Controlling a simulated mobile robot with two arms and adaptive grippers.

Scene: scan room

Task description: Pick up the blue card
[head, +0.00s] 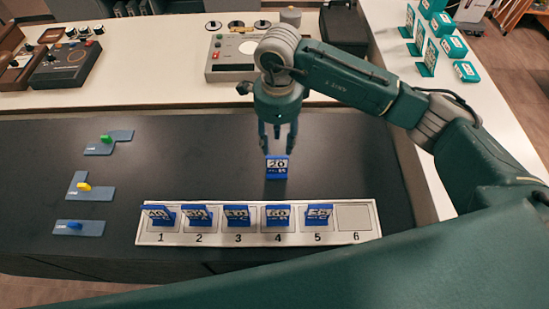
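A blue card (277,169) with a white face reading 20 stands on the dark table behind the numbered rack. My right gripper (278,149) points down just above and around the top of this card. Its fingers are apart by about the card's width; I cannot tell whether they touch it. Other blue cards stand in the white rack (347,240): in slot 1 (158,216), slot 2 (197,215), slot 3 (237,215), slot 4 (277,215) and slot 5 (314,215). Slot 6 (354,217) is empty. My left gripper is not in view.
Grey plates with a green (106,139), a yellow (84,187) and a blue knob (74,226) lie at the left. A control box (232,58) and a dark console (66,64) stand behind. Teal boxes (453,48) stand at the back right. The table's middle left is clear.

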